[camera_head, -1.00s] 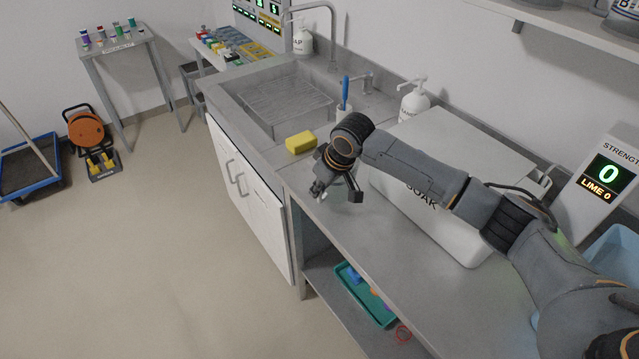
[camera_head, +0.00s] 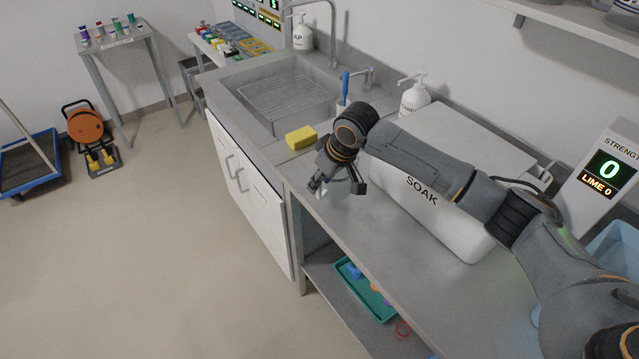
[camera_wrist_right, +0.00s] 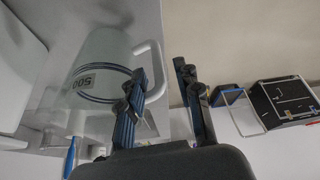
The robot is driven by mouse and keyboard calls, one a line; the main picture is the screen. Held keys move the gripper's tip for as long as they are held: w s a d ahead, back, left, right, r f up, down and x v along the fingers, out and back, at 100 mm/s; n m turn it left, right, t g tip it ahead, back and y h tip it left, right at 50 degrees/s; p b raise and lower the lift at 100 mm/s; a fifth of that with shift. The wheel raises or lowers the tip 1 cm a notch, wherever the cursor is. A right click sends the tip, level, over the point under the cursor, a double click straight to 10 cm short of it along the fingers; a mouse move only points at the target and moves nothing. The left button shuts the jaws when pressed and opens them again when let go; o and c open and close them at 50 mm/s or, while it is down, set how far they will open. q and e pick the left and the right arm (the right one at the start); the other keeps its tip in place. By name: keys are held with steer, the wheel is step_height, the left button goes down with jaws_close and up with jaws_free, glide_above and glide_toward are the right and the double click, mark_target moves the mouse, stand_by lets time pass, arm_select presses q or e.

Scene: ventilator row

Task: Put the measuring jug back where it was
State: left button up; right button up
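The measuring jug (camera_wrist_right: 98,85) is clear with a blue band, a "500" mark and a pale handle (camera_wrist_right: 156,75); it fills the left of the wrist view. My right gripper (camera_wrist_right: 165,95) has its fingers apart. In that picture the handle's outer side lies between the fingers, and one finger overlaps the jug's side. I cannot tell whether they touch. In the head view my right gripper (camera_head: 337,186) is low over the front of the counter, left of the SOAK box. The jug's body is not clear there. My left gripper is not in view.
The grey counter (camera_head: 375,245) has bare room before the white SOAK box (camera_head: 450,215). A yellow sponge (camera_head: 301,138) lies by the sink (camera_head: 290,95). A pump bottle (camera_head: 415,95) stands behind. A green tray (camera_head: 365,290) sits on the lower shelf. A STRENGTH display (camera_head: 610,170) stands right.

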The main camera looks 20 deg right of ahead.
steer(key=b+v, duration=0.1)
steer(key=v, duration=0.9)
steer(key=shift+r, duration=0.15)
